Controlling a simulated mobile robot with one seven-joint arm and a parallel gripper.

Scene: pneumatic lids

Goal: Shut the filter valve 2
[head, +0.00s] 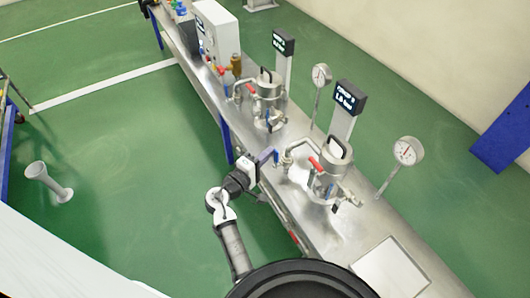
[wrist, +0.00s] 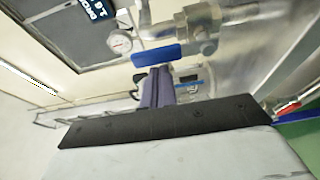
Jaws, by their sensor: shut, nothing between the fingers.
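A blue valve lever (head: 267,157) is at the near-left side of the closer steel vessel (head: 333,160), on its pipe. No readable label marks it as filter valve 2. In the wrist view the blue lever (wrist: 157,55) is flat and runs roughly along the steel pipe (wrist: 185,27) above it. My gripper (head: 255,168) is over the bench's left edge, close beside the lever. In the wrist view my gripper's dark fingers (wrist: 154,80) are shut and empty, with their tips just below the lever. I cannot tell whether they touch it.
A red lever (head: 316,164) and another blue lever (head: 329,190) are on the closer vessel. A second vessel (head: 267,92), displays and gauges (head: 408,151) stand along the steel bench (head: 350,235). Green floor (head: 130,150) left of the bench is mostly clear.

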